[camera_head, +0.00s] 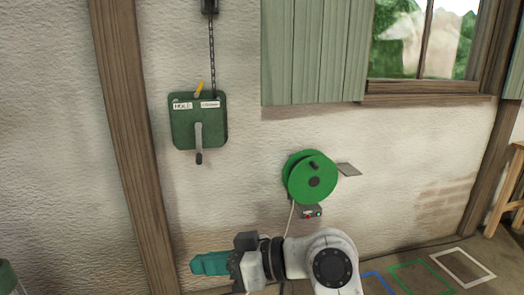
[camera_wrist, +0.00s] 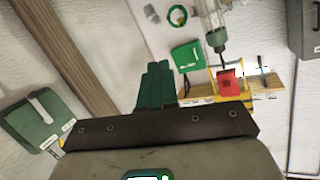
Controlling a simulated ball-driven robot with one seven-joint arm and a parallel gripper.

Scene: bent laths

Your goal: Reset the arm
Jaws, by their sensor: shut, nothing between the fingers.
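My arm reaches to the left low in the head view, in front of the white wall. My gripper (camera_head: 208,264) has teal fingers, shut and empty, pointing left. The fingers also show in the wrist view (camera_wrist: 156,84), pressed together with nothing between them. They look apart from the wall and from all fixtures.
A green crank box (camera_head: 199,121) hangs on the wall above, beside a wooden post (camera_head: 134,145). A green reel (camera_head: 311,177) is above my arm. Coloured floor outlines (camera_head: 421,278) lie at right. The wrist view shows a red object (camera_wrist: 228,82) on a wooden shelf.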

